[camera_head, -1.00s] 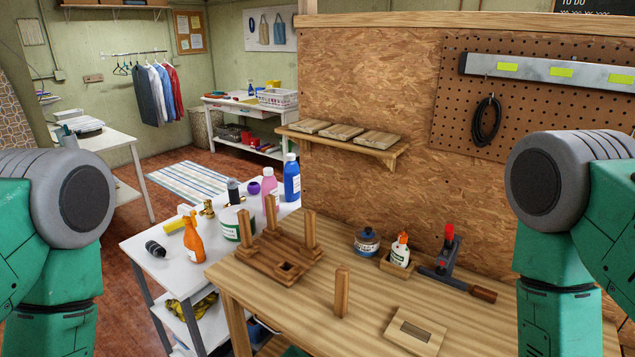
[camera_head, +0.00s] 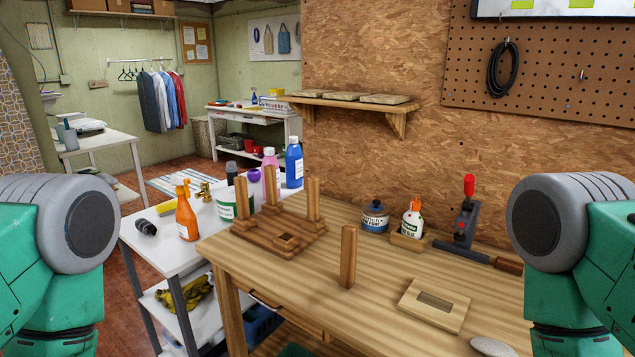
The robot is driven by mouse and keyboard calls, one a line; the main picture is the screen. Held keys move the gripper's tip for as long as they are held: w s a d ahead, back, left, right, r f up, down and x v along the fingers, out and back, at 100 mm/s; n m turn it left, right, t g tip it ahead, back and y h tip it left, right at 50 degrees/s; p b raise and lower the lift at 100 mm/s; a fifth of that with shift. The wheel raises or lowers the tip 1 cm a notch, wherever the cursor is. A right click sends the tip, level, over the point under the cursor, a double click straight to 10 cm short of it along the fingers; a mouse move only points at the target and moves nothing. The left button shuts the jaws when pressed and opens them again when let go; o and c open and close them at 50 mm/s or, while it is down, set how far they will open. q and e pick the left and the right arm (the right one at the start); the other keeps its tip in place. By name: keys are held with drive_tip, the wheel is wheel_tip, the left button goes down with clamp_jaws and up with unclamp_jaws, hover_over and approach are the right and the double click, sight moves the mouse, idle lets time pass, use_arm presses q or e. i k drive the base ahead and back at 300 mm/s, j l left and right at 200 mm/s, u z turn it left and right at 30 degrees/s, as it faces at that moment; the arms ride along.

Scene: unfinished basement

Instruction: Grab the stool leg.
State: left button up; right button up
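The loose wooden stool leg (camera_head: 348,256) stands upright on the workbench, apart from the stool. The stool (camera_head: 262,237) lies upside down to its left, with three legs pointing up and a square empty hole in its near right corner. My left and right arms show at the picture's sides, but neither gripper is in view. Nothing touches the loose leg.
A white table (camera_head: 170,253) with bottles stands left. The bench front is mostly clear.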

sight(349, 235)
drive_tip(key=i+j, duration=0.15)
drive_tip(key=i+j+z, duration=0.25)
drive_tip(key=j+z, duration=0.55)
drive_tip(key=i+j, duration=0.05)
